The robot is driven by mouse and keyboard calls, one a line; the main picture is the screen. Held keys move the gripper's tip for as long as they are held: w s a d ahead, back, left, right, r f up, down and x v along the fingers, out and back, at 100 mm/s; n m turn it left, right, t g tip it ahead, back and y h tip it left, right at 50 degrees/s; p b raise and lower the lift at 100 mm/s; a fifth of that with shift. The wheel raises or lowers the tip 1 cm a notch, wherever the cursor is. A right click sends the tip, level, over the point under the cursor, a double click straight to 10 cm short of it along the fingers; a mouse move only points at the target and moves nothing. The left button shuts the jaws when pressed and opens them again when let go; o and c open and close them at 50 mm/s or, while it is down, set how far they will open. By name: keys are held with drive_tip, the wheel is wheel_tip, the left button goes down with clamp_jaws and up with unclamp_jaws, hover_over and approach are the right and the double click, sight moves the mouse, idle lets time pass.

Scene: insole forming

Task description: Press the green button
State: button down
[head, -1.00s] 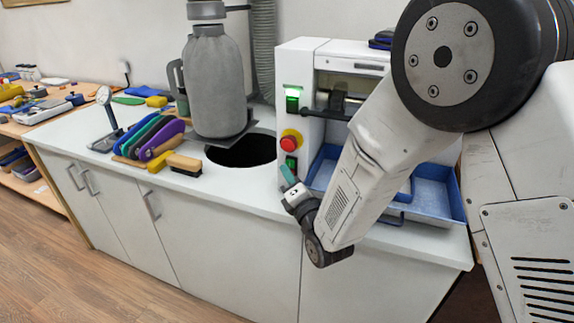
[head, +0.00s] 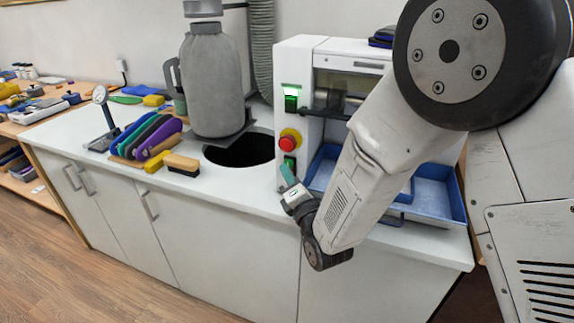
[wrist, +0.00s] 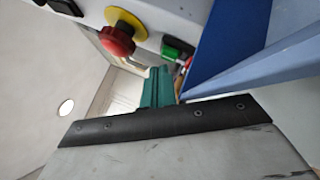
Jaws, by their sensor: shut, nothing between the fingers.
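The green button (head: 290,162) is on the front of the white machine, below the red stop knob on its yellow base. It also shows in the wrist view (wrist: 174,52), beside the red knob. My gripper (head: 286,172), with teal fingers, is shut and empty just in front of the button, partly covering it in the head view. In the wrist view the fingertips (wrist: 156,76) point toward the panel, with the button a little beyond and to the right of them. I see no clear contact; whether they touch cannot be told.
The red stop knob (head: 287,144) is close above the button; it also shows in the wrist view (wrist: 116,40). A blue tray (head: 440,193) stands right of the panel. A round hole (head: 240,150) opens in the counter at left.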

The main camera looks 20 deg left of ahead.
drive_tip(key=shift+s+a+r, duration=0.1)
drive_tip(key=shift+s, duration=0.9)
drive_tip(key=shift+s+a+r, duration=0.1)
drive_tip(key=shift+s, duration=0.85)
